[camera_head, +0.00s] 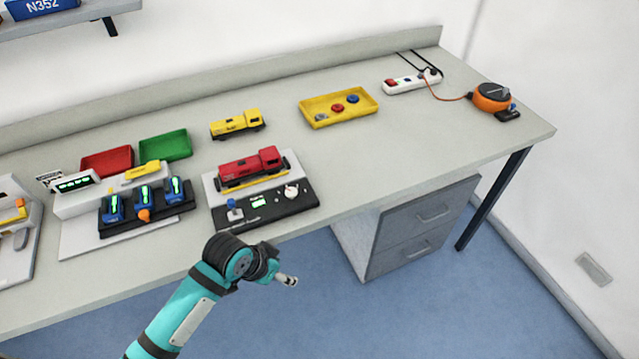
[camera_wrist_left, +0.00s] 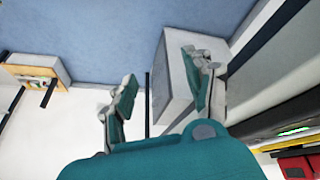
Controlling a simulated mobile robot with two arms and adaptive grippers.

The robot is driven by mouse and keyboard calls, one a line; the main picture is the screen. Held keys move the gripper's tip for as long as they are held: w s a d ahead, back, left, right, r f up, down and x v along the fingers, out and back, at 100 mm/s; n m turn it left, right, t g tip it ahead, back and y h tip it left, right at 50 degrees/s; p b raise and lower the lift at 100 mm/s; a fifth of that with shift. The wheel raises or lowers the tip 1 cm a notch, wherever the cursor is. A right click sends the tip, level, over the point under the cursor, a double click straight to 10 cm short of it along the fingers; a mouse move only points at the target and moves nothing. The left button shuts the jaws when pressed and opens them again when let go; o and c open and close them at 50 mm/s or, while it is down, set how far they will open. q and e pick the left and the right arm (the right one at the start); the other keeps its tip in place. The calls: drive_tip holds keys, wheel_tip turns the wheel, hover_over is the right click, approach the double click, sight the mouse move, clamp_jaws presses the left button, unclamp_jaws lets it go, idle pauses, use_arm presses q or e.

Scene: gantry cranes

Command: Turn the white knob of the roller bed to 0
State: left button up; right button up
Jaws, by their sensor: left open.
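The white knob (camera_head: 291,191) sits at the right end of the black control panel of the roller bed (camera_head: 232,221). A green-lit display (camera_head: 258,200) and a blue control (camera_head: 234,210) are left of it. The knob's marking is too small to read. A red locomotive (camera_head: 250,165) stands on the roller bed. My left gripper (camera_head: 288,281) is in front of the desk edge, apart from the knob and nearer to me. In the left wrist view its fingers (camera_wrist_left: 160,90) are spread with nothing between them. My right gripper is not in view.
Left of the roller bed is a stand with several blue devices (camera_head: 143,195). Behind are red (camera_head: 107,162), green (camera_head: 166,145) and yellow (camera_head: 338,106) trays and a yellow locomotive (camera_head: 237,124). The desk (camera_head: 400,150) right of the roller bed is clear. A drawer cabinet (camera_head: 420,225) stands below.

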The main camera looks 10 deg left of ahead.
use_arm(q)
drive_tip(key=w+r+m, duration=0.1)
drive_tip(key=w+r, duration=0.2)
drive_tip(key=r, duration=0.1)
drive_tip(key=w+r+m, duration=0.1)
drive_tip(key=w+r, duration=0.2)
drive_tip(key=w+r+m, duration=0.1)
drive_tip(key=w+r, duration=0.2)
drive_tip(key=r, duration=0.1)
drive_tip(key=shift+a+r+m+g+h, duration=0.1)
drive_tip(key=shift+r+m+g+h, duration=0.2)
drive_tip(key=shift+h, duration=0.1)
drive_tip(key=w+a+r+m, duration=0.1)
drive_tip(key=w+a+r, duration=0.2)
drive_tip(key=r, duration=0.4)
approach(291, 191)
drive_tip(key=shift+g, duration=0.3)
drive_tip(key=p+x, duration=0.2)
drive_tip(key=x, duration=0.6)
drive_tip(key=shift+w+f, duration=0.1)
drive_tip(key=shift+w, duration=0.15)
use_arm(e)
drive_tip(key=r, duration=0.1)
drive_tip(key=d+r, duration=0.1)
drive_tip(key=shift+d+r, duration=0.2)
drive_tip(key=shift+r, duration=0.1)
